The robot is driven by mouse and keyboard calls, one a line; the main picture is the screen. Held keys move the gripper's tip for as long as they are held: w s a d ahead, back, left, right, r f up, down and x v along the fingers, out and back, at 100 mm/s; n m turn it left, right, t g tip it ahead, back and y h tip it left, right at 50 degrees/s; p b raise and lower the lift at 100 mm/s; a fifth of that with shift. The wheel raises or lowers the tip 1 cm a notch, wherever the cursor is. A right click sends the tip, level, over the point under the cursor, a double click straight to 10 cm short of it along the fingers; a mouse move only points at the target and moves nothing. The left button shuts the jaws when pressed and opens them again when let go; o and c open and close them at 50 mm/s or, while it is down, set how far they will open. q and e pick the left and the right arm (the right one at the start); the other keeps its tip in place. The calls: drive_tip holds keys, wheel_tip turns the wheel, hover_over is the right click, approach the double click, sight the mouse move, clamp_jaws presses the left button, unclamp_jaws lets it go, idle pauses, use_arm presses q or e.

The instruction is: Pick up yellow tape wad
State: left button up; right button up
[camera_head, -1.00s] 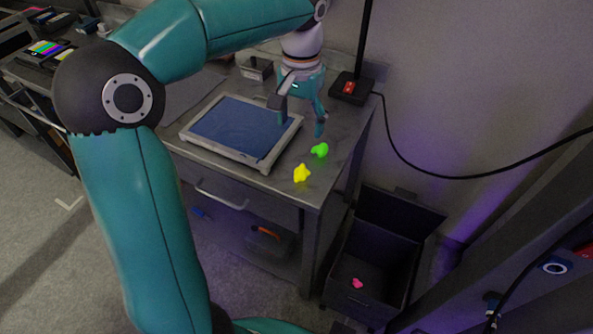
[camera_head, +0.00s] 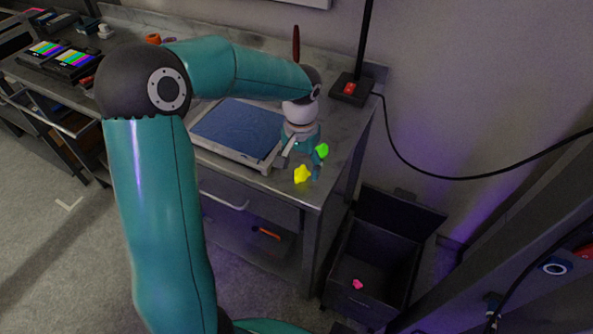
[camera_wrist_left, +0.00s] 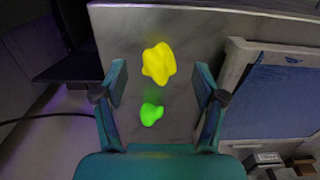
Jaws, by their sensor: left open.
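The yellow tape wad (camera_head: 302,174) lies on the grey metal table top near its front right corner. In the left wrist view the yellow tape wad (camera_wrist_left: 158,63) shows just ahead of and between my fingertips. My left gripper (camera_head: 301,168) is open and points down over the table corner, close to the wad; its fingers (camera_wrist_left: 160,76) hold nothing. A green wad (camera_head: 321,151) lies just behind the yellow one; in the left wrist view the green wad (camera_wrist_left: 151,114) appears between my open fingers. My right gripper is not in view.
A blue-screened panel with a pale frame (camera_head: 215,148) lies left of the gripper. A black stand with a red switch (camera_head: 349,88) is at the back right. An open dark bin (camera_head: 345,303) with a pink wad (camera_head: 357,284) in it stands on the floor to the right.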

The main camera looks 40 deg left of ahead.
sight(300, 171)
use_arm(q)
drive_tip(key=shift+f, duration=1.55)
drive_tip(key=c, duration=0.9)
drive_tip(key=shift+c, duration=0.2)
drive_tip(key=shift+r, duration=0.15)
